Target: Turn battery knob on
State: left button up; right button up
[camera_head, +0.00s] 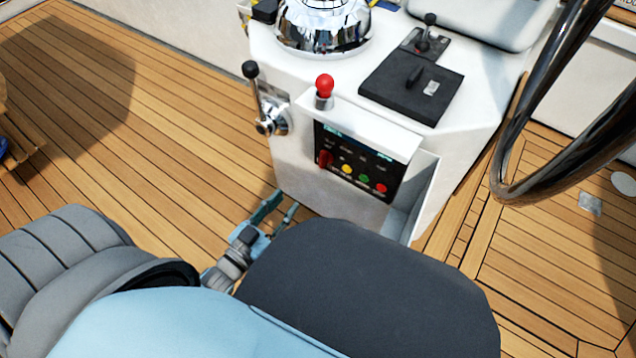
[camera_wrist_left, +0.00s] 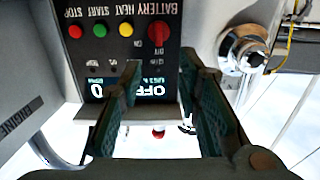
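The battery knob (camera_head: 325,159) is a red rotary knob at the left end of a black control panel (camera_head: 352,167) on the white console. In the left wrist view the panel is upside down, and the knob (camera_wrist_left: 158,35) sits by the label BATTERY with ON and OFF marks; a display (camera_wrist_left: 133,91) reads OFF. My left gripper (camera_head: 287,203) is open and empty, below and left of the panel in the head view. In the wrist view its two fingers (camera_wrist_left: 160,62) point toward the knob, apart from it. My right gripper is not in view.
Yellow, green and red buttons (camera_head: 364,180) sit right of the knob. A white hood (camera_head: 365,128) overhangs the panel. A dark steering wheel (camera_head: 513,170) is at right. Wooden deck (camera_head: 150,130) lies open at left.

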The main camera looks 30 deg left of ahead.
aim_at(320, 160)
pick_arm(q)
jog(key=w, duration=0.4)
jog(key=w+d+b, duration=0.1)
jog(key=w, duration=0.4)
jog(key=w+d+r+b, duration=0.1)
jog(key=w, duration=0.4)
jog(key=shift+w, duration=0.15)
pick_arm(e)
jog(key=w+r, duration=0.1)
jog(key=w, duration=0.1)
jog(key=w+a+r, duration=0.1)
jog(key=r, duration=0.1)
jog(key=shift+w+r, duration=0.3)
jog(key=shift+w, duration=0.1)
pick_arm(q)
jog(key=shift+c, duration=0.3)
grip_shut()
